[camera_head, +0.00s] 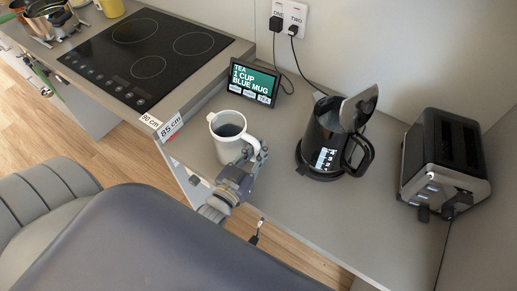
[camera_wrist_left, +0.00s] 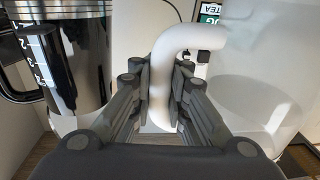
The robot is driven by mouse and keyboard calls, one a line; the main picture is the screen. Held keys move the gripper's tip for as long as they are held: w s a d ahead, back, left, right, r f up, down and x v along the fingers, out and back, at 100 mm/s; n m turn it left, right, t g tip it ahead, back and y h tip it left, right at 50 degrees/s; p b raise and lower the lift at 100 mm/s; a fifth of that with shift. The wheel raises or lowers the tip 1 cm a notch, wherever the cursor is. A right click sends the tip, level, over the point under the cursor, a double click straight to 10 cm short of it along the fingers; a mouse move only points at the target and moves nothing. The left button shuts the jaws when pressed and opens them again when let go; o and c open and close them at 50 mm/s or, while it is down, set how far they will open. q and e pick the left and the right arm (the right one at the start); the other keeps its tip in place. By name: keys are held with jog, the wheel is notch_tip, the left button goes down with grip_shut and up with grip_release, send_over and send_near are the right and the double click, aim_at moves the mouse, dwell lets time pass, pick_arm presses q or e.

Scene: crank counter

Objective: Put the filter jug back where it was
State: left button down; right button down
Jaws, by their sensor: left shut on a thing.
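The white filter jug (camera_head: 222,149) is at the front of the counter, left of the kettle, upright or nearly so, with dark-looking liquid inside. Whether its base touches the counter I cannot tell. My left gripper (camera_head: 246,163) is shut on its handle, on the jug's right side. In the left wrist view, the fingers (camera_wrist_left: 161,88) close around the white handle (camera_wrist_left: 190,40), and the translucent jug body (camera_wrist_left: 245,85) fills the right side. My right gripper is not in view.
A black kettle (camera_head: 322,131) stands with its lid open right of the jug. A toaster (camera_head: 446,160) is at the far right. A small screen (camera_head: 253,84) reading "TEA 1 CUP BLUE MUG" stands behind the jug. A cooktop (camera_head: 150,50) lies left. Bare counter (camera_head: 310,215) lies in front.

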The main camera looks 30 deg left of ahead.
pick_arm(q)
jog(key=shift+f, duration=0.15)
jog(key=shift+f, duration=0.2)
jog(key=c, duration=1.6)
grip_release()
jog(key=shift+f, duration=0.15)
jog(key=shift+o, duration=0.2)
jog(key=shift+s+d, duration=0.1)
jog(key=s+b, duration=0.2)
jog(key=s, duration=0.9)
jog(key=shift+s+r+b, duration=0.2)
jog(key=shift+s+b, duration=0.1)
jog(key=shift+s, duration=0.2)
